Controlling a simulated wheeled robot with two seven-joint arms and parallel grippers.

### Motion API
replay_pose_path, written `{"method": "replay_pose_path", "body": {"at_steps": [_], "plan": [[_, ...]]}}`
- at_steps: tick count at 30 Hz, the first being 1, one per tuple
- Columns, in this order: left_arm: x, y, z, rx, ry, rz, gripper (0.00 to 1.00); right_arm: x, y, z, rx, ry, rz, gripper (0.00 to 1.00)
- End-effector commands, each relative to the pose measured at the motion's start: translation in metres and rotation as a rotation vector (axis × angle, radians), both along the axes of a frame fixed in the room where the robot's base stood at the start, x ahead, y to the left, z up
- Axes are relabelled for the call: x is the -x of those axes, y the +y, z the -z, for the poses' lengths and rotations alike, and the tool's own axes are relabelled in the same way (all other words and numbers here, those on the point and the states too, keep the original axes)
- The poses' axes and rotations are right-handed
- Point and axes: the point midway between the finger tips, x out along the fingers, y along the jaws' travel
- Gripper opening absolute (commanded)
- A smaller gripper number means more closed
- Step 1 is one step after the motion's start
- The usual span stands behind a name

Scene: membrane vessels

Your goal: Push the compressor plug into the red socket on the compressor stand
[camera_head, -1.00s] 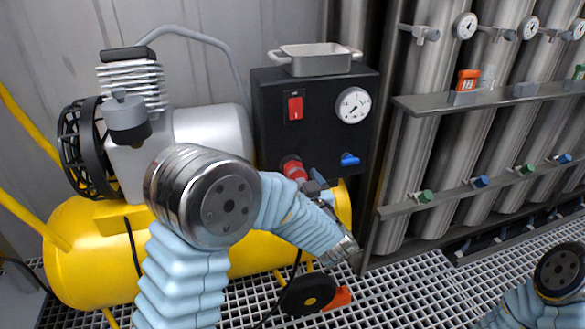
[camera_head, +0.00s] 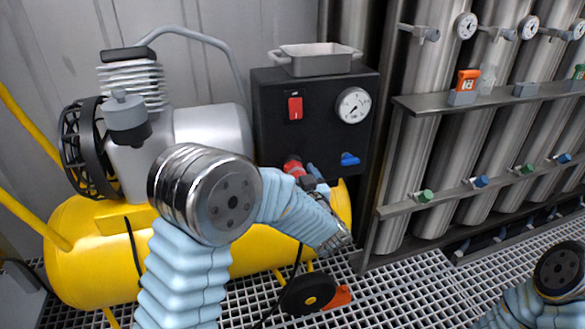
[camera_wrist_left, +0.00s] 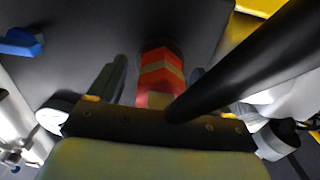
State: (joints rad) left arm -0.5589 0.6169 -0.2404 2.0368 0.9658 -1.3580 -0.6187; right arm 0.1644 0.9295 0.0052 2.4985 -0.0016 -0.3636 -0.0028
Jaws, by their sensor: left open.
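The red socket (camera_head: 292,166) is on the lower front of the black compressor panel, partly hidden by my left arm. In the left wrist view a red body with a pale band (camera_wrist_left: 161,72) meets the dark panel. I cannot tell where socket ends and plug begins. A black cable (camera_wrist_left: 250,62) crosses this view and ends near the red body's lower part. My left gripper (camera_head: 312,177) is at the socket, open, with a finger to either side of the red body; the right finger is mostly hidden by the cable. My right gripper is out of view.
The black panel (camera_head: 275,122) carries a red switch, a gauge (camera_head: 353,105) and a blue valve (camera_head: 349,159) close right of the socket. A grey tray (camera_head: 318,66) sits on top. The yellow tank (camera_head: 85,255) lies below. Steel cylinders stand at right.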

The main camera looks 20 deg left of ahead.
Motion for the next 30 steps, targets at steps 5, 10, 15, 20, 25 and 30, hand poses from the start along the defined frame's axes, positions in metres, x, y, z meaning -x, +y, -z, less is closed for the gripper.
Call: {"method": "replay_pose_path", "body": {"at_steps": [5,10,15,20,25,30], "plan": [[0.0,0.0,0.0001,0.0,0.0,0.0,0.79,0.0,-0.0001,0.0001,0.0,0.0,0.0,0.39],[0.0001,-0.0001,-0.0001,0.0,0.0,0.0,0.79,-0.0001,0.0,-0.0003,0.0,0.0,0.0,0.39],[0.0001,0.0,0.0001,0.0,0.0,0.0,0.79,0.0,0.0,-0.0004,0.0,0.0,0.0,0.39],[0.0001,0.0,0.0001,0.0,0.0,0.0,0.59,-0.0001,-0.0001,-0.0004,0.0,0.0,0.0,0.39],[0.0001,0.0,0.0001,0.0,0.0,0.0,0.33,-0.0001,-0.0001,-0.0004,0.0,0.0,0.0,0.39],[0.0001,0.0001,0.0,0.0,0.0,0.0,0.07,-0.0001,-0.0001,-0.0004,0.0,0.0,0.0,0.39]]}}
